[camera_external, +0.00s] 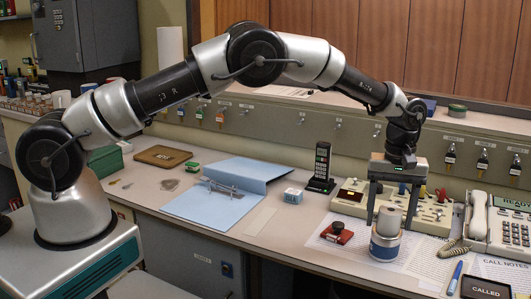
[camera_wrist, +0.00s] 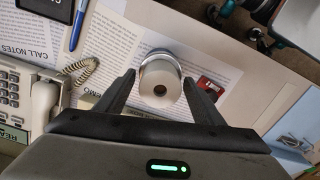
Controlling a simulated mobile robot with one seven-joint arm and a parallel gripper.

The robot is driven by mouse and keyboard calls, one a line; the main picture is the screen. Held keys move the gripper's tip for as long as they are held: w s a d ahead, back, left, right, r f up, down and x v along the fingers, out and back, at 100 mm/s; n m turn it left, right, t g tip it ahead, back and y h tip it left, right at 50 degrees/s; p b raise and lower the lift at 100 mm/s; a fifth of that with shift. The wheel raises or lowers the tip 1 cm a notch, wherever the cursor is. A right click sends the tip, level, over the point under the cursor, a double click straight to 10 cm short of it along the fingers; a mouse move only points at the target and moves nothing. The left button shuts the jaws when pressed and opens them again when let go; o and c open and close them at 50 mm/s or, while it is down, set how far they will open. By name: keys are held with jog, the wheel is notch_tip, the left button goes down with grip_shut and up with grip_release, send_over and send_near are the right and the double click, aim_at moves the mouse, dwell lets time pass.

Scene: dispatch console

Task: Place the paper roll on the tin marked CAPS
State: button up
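The pale paper roll (camera_external: 389,217) stands upright on a wider round tin (camera_external: 385,247) with a blue and white side. I cannot read the tin's marking. In the wrist view the roll (camera_wrist: 160,93) shows end-on with its dark core hole, and the tin's shiny rim (camera_wrist: 158,53) shows beyond it. My gripper (camera_external: 389,227) points down over the roll with one finger on each side. In the wrist view the fingers (camera_wrist: 159,78) are spread, with a visible gap on both sides of the roll.
A red and black stamp pad (camera_external: 337,233) lies left of the tin on printed sheets. A switch panel (camera_external: 350,198) stands behind. A telephone (camera_external: 485,225), blue pen (camera_external: 455,277) and black CALLED tray (camera_external: 484,289) are to the right. A blue folder (camera_external: 210,207) lies farther left.

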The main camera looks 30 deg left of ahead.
aim_at(391, 209)
notch_tip(391, 209, up, 12)
jog(key=p, duration=0.1)
jog(key=shift+r, duration=0.2)
dwell(0.4)
